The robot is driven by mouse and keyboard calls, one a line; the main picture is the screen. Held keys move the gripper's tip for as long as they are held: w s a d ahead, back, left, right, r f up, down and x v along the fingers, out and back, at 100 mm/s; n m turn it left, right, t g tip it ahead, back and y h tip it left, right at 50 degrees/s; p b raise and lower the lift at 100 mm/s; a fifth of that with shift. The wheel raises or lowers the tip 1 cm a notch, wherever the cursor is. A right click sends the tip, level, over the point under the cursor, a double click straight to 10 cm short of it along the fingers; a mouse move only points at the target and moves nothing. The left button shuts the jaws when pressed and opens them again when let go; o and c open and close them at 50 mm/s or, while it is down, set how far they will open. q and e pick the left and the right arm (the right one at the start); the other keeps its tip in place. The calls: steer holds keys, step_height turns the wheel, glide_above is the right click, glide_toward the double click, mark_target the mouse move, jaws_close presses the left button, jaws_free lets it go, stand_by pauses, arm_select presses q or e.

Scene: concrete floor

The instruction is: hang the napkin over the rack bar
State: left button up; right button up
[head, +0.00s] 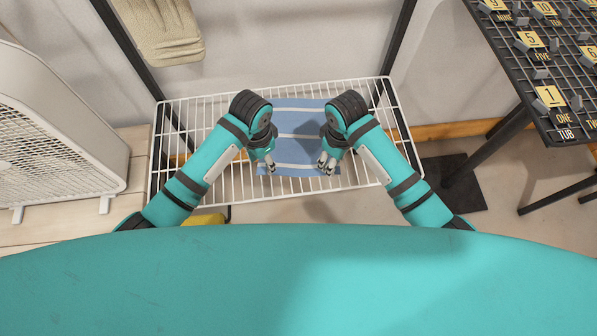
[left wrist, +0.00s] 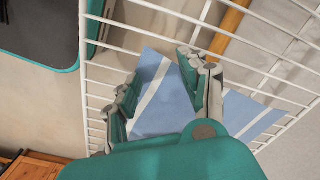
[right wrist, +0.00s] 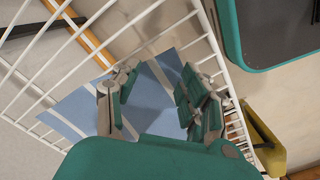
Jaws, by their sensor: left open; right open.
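The napkin (head: 299,126) is blue with pale stripes and lies on the white wire rack (head: 218,190). In the left wrist view the napkin (left wrist: 170,102) shows between and beyond the fingers, and in the right wrist view the napkin (right wrist: 152,98) does too. My left gripper (head: 268,169) is open at the napkin's near left corner. My right gripper (head: 326,168) is open at its near right corner. Whether the fingers touch the cloth I cannot tell. The rack's near edge bar (head: 300,194) runs just in front of the napkin.
A white fan (head: 60,125) stands at the left on a wooden surface. A beige cloth glove or towel (head: 160,30) hangs at the upper left. A dark board with number labels (head: 545,75) stands at the right. A yellow object (head: 203,219) shows below the rack.

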arm_select(q)
steer(key=shift+f, duration=0.15)
arm_select(e)
steer(key=shift+f, duration=0.15)
arm_select(q)
steer(key=shift+f, duration=0.15)
arm_select(e)
steer(key=shift+f, duration=0.15)
arm_select(q)
steer(key=shift+c, duration=0.9)
arm_select(e)
steer(key=shift+c, duration=0.9)
arm_select(q)
steer(key=shift+s, duration=0.1)
steer(key=c, duration=0.7)
arm_select(e)
steer(key=c, duration=0.7)
arm_select(q)
jaws_close()
arm_select(e)
steer(key=shift+s+f, duration=0.1)
jaws_close()
arm_select(q)
steer(key=shift+a+f, duration=0.1)
steer(key=shift+a, duration=0.05)
arm_select(e)
steer(key=shift+d, duration=0.15)
